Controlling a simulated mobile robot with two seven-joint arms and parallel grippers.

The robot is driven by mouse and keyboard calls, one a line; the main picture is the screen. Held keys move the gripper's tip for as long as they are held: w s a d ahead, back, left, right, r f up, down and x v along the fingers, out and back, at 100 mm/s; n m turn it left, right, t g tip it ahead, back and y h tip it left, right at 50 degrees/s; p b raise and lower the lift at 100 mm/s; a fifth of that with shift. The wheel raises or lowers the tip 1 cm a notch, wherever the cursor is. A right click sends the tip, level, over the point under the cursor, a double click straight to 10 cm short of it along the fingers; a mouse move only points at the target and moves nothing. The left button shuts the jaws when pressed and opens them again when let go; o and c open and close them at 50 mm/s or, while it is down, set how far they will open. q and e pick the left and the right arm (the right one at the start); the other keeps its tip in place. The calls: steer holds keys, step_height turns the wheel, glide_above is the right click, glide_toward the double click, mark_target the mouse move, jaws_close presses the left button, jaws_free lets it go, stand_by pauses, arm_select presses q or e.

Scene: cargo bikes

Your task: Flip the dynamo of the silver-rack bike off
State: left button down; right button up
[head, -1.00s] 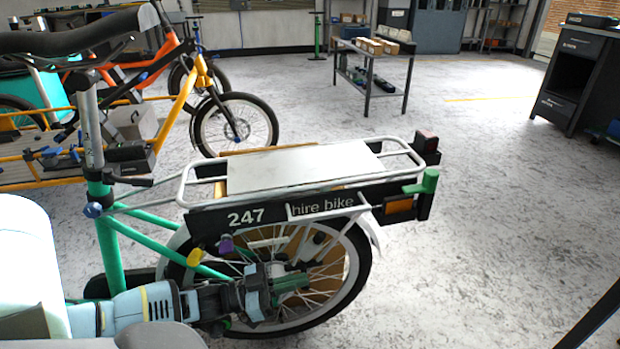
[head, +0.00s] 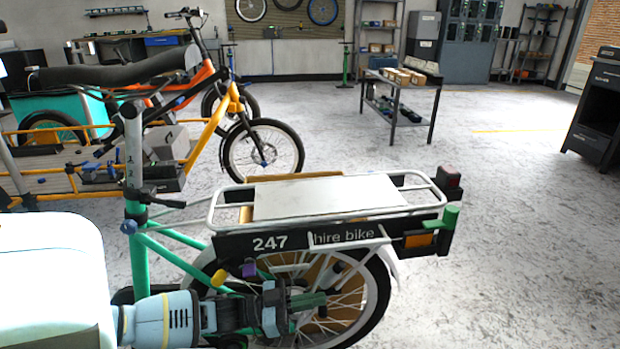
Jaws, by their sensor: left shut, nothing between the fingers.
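The green-framed hire bike with number 247 has a silver tubular rack (head: 422,206) over its rear wheel (head: 378,315). A small purple part (head: 249,269) and a yellow part (head: 219,278) sit under the black number plate (head: 290,240), near the top of the wheel; I cannot tell for sure which is the dynamo. My left gripper (head: 312,301) reaches in from the left and is shut and empty. Its fingertips point right, in front of the wheel's spokes and below the purple part. I cannot tell whether they touch the wheel. My right gripper is out of view.
An orange and yellow cargo bike (head: 215,118) stands behind on the left. A grey table with boxes (head: 400,98) stands at the back, and a dark cabinet (head: 597,115) at the right. The floor right of the bike is clear.

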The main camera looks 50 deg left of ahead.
arm_select(q)
steer(key=s+d+r+p, duration=0.2)
steer(key=s+d+p, duration=0.3)
steer(key=s+d, duration=0.5)
steer(key=s, duration=0.2)
steer(key=shift+s, duration=0.3)
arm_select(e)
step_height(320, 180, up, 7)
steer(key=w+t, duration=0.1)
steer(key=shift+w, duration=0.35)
arm_select(q)
steer(key=shift+r, duration=0.1)
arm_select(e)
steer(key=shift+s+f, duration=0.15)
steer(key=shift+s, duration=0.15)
